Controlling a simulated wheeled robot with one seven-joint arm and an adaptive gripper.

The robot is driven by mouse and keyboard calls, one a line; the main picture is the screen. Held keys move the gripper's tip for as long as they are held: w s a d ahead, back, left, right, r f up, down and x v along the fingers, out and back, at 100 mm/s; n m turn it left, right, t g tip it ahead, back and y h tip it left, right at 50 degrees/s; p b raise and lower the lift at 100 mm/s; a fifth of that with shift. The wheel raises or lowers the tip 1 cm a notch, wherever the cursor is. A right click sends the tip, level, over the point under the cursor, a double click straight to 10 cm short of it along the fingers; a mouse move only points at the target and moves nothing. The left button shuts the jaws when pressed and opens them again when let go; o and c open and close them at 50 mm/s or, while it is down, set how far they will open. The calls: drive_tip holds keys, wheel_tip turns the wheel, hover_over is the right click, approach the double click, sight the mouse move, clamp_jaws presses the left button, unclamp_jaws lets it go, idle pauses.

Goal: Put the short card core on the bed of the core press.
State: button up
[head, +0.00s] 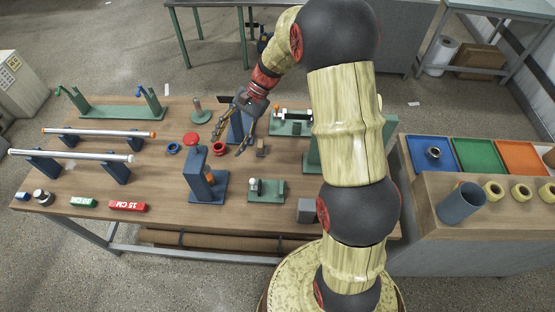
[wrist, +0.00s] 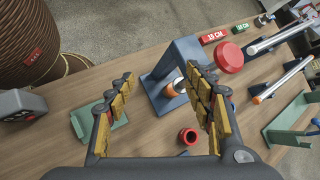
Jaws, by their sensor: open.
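A blue press frame (head: 205,175) with a red knob (head: 193,138) stands near the middle of the table. It also shows in the wrist view (wrist: 185,55), with an orange and white part (wrist: 178,86) low inside it. A small tan-brown piece (head: 262,147) stands right of my gripper; I cannot tell whether it is the short card core. My gripper (head: 229,134) is open above the table, behind and right of the press. In the wrist view its fingers (wrist: 165,105) are spread with nothing held between them.
A green fixture (head: 268,191) and grey box (head: 308,210) stand front right. Long rods (head: 100,132) rest on stands at left. Yellowish rings (head: 493,190) and coloured trays (head: 478,154) are at right.

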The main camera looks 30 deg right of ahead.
drive_tip(key=s+d+r+n+t+h, duration=0.1)
drive_tip(key=s+r+n+t+h, duration=0.2)
drive_tip(key=s+r, duration=0.5)
drive_tip(key=s+d+r+n+t+h, duration=0.2)
drive_tip(key=s+r+n+t+h, duration=0.2)
drive_tip(key=s, duration=1.2)
wheel_tip(320, 180, up, 6)
drive_tip(key=n+h, duration=0.1)
drive_tip(key=n, duration=0.2)
drive_tip(key=shift+s+f, duration=0.2)
drive_tip(key=shift+d+f, duration=0.1)
drive_tip(key=shift+f, duration=0.05)
wheel_tip(320, 180, down, 10)
drive_tip(key=b, duration=1)
